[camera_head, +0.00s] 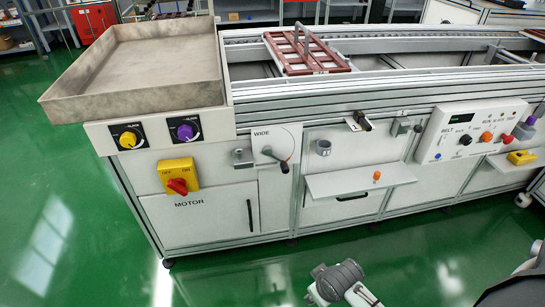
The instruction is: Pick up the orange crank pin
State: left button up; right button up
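The orange crank pin (376,176) is a small upright orange peg. It stands on the white fold-out shelf (345,183) on the front of the conveyor cabinet, right of the shelf's middle. Nothing touches it from the sides. Grey links of my own arms show at the bottom edge of the head view, well below and apart from the shelf. I see no gripper fingers in this view, so neither gripper can be placed relative to the pin.
Left of the shelf is a crank dial marked WIDE (272,146) with a dark handle. A small grey cup (323,147) is mounted above the shelf. The control panel (470,131) is to the right. The green floor (235,275) before the cabinet is clear.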

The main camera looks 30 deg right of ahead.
aim_at(377, 174)
jog(key=z, duration=1.65)
jog(key=i+l+u, duration=0.1)
jog(key=l, duration=0.2)
jog(key=i+l+u, duration=0.1)
jog(key=l, duration=0.25)
jog(key=i, duration=0.05)
